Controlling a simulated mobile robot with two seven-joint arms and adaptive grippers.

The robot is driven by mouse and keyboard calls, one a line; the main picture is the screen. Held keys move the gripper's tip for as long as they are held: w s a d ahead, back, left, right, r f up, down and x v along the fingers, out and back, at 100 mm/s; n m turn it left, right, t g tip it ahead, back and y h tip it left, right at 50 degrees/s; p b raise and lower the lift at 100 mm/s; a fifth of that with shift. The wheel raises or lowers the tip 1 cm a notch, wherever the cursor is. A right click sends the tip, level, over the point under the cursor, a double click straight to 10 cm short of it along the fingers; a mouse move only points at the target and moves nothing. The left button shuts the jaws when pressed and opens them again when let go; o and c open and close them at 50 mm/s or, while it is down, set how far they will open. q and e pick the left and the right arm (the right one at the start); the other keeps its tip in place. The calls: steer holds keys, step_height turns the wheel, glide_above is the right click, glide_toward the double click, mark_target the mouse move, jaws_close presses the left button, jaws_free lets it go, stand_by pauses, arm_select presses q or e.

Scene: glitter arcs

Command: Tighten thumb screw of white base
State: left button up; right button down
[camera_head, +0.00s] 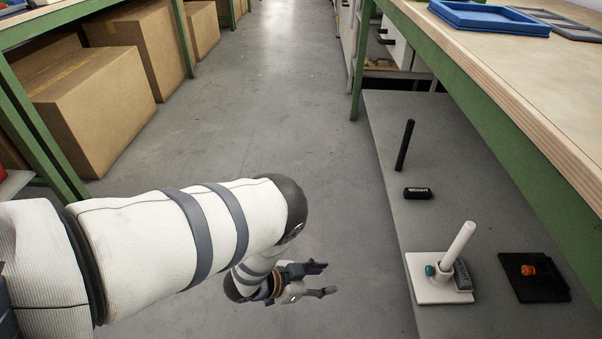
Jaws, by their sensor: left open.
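The white base (434,289) is a flat square plate on the low grey shelf at the right. A white rod (459,245) stands in it, tilted to the right. A teal thumb screw (430,270) sits at the left side of the rod's foot. A grey block (463,275) is at the rod's right. My left gripper (322,280) is open and empty, left of the shelf and apart from the white base, with its fingers pointing right. My right gripper is not in view.
A black base (548,288) with an orange screw (529,269) lies right of the white one. A black rod (405,145) and a black cylinder (417,193) are farther back. The wooden tabletop (500,50) overhangs the shelf. Cardboard boxes (95,110) stand at left; the aisle floor is clear.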

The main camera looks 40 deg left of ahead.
arm_select(q)
steer(key=shift+s+a+r+g+y+p, duration=0.15)
steer(key=shift+s+a+r+y+p, duration=0.2)
steer(key=shift+s+a, duration=0.3)
steer(key=shift+s+a+r+g+y+p, duration=0.2)
steer(key=shift+s+a+r+y, duration=0.2)
steer(key=shift+a, duration=0.45)
